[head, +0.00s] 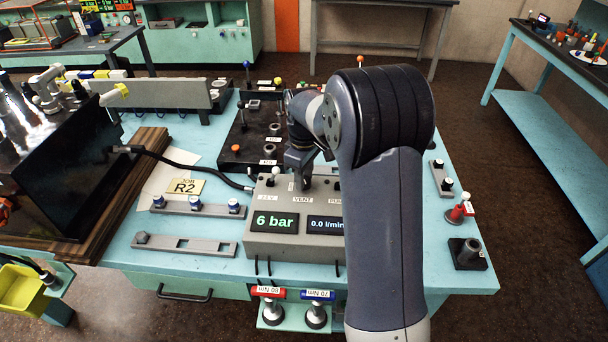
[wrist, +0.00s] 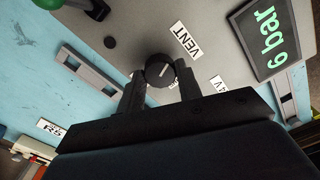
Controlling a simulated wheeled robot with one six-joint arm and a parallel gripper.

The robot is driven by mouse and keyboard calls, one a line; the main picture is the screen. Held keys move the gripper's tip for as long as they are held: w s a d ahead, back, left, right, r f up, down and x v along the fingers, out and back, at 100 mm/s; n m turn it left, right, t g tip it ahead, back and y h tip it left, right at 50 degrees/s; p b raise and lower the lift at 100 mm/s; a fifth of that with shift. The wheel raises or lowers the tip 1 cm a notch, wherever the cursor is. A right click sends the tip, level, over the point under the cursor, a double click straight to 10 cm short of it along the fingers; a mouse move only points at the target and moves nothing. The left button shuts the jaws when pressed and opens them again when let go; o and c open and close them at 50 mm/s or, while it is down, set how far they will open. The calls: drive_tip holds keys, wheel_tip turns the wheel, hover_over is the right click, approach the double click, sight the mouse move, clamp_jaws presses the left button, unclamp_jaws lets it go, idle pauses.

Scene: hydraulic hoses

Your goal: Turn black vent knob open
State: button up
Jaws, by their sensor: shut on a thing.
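The black vent knob (wrist: 160,71) sits on the grey control box (head: 262,240), beside a white VENT label (wrist: 186,40). It is round with a light pointer line on its face. My gripper (wrist: 160,82) has its two black fingers on either side of the knob, shut on it. In the head view my gripper (head: 303,183) comes down onto the box top above the VENT label, and the knob is mostly hidden behind it. The box displays read 6 bar (head: 275,222) and 0.0 l/min (head: 326,224).
A white-tipped toggle (head: 276,174) stands left of my gripper on the box. A black hose (head: 190,164) runs to the box's left side. Grey racks with blue-and-white fittings (head: 195,204) lie left.

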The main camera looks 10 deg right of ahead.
drive_tip(key=shift+m, duration=1.9)
drive_tip(key=o, duration=1)
drive_tip(key=shift+c, duration=0.2)
wheel_tip(320, 180, up, 11)
drive_tip(key=b, duration=0.1)
drive_tip(key=shift+f, duration=0.2)
wheel_tip(320, 180, down, 11)
drive_tip(key=shift+r+p, duration=0.2)
drive_tip(key=shift+p, duration=0.3)
